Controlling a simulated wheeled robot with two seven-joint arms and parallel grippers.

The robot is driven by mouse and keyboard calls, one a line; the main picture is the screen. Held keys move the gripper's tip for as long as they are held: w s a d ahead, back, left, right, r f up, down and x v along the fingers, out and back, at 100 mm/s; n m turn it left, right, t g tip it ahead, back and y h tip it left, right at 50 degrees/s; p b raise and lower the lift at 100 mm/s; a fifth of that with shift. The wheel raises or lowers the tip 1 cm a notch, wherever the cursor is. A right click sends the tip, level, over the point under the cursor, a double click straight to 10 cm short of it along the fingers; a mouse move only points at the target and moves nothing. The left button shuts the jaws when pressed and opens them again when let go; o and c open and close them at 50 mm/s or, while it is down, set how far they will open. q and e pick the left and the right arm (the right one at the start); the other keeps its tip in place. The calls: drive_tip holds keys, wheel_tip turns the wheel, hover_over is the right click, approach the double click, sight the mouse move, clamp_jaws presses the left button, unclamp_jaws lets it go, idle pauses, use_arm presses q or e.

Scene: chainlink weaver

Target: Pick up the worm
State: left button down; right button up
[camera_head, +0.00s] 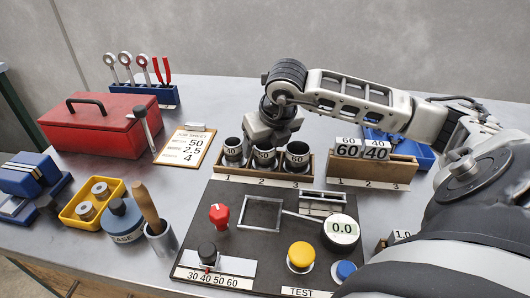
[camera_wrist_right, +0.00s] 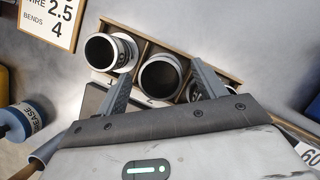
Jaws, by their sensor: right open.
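No part in view is named as a worm. Three dark hollow cylinders with white number bands stand in a wooden rack (camera_head: 262,178) with slots marked 1, 2, 3: the left one (camera_head: 233,152), the middle one (camera_head: 264,155) and the right one (camera_head: 297,157). The band numbers are small; the middle one seems to read 50. My right gripper (camera_head: 270,138) is open, just above and behind the middle cylinder. In the right wrist view its fingers lie either side of the middle cylinder (camera_wrist_right: 162,78), with nothing clearly held. The left cylinder (camera_wrist_right: 108,52) is outside the fingers. My left gripper is not in view.
A job sheet (camera_head: 187,146) reads 50, 2.5, 4. A second rack (camera_head: 372,168) with 60 and 40 plates stands right. A black panel (camera_head: 240,215) with knobs and buttons lies in front. A red toolbox (camera_head: 95,125) and yellow tray (camera_head: 90,205) are left.

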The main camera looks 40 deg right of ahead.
drive_tip(key=shift+w+f, duration=0.1)
drive_tip(key=shift+f, duration=0.3)
drive_tip(key=c, duration=1.2)
drive_tip(key=shift+r, duration=0.15)
drive_tip(key=shift+c, duration=0.8)
drive_tip(key=shift+r, duration=0.1)
